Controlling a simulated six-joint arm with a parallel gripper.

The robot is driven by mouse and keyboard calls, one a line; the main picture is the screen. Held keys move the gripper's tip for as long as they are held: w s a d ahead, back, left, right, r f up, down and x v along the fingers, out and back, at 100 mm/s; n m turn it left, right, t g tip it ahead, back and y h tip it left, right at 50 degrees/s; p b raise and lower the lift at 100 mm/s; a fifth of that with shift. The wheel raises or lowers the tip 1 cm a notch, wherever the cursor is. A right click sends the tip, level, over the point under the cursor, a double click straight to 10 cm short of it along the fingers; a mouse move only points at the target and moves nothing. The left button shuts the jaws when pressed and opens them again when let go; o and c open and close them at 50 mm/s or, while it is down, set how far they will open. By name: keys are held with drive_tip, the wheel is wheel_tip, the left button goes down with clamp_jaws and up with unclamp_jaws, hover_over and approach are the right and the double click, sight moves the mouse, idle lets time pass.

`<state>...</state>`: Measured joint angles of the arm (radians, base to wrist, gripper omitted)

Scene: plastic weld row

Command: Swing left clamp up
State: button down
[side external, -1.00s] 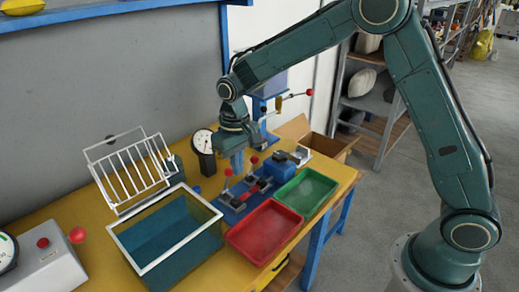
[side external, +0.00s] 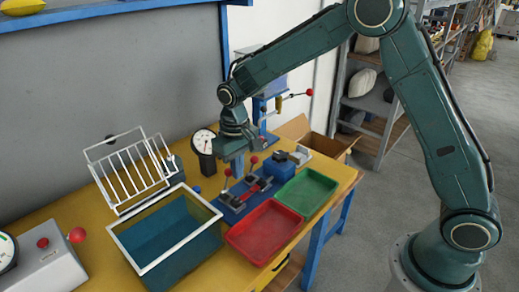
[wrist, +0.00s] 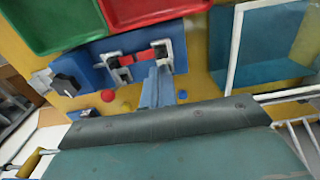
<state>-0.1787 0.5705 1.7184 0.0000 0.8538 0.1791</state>
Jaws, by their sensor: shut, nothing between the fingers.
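The blue weld fixture (side external: 240,207) sits on the yellow table with red plastic pieces (side external: 262,185) across it. The left clamp (side external: 228,174) has a red ball on its lever, which stands roughly upright in the side view. A second red-balled clamp lever (side external: 254,161) stands to its right. In the wrist view the clamp near the blue bin (wrist: 164,52) and the other clamp (wrist: 112,64) flank the red plastic. My gripper (side external: 238,170) is shut and empty, pointing down just beside the left clamp lever; its fingers (wrist: 154,84) cover part of the fixture. I cannot tell if they touch the lever.
A red tray (side external: 264,234) and a green tray (side external: 306,192) stand in front of the fixture. A blue bin (side external: 170,236) and a white wire rack (side external: 130,172) are to the left. A dial gauge (side external: 203,140) and a press with red-balled handle (side external: 309,92) stand behind.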

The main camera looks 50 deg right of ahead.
drive_tip(key=shift+f, duration=1.25)
drive_tip(key=shift+w, duration=0.15)
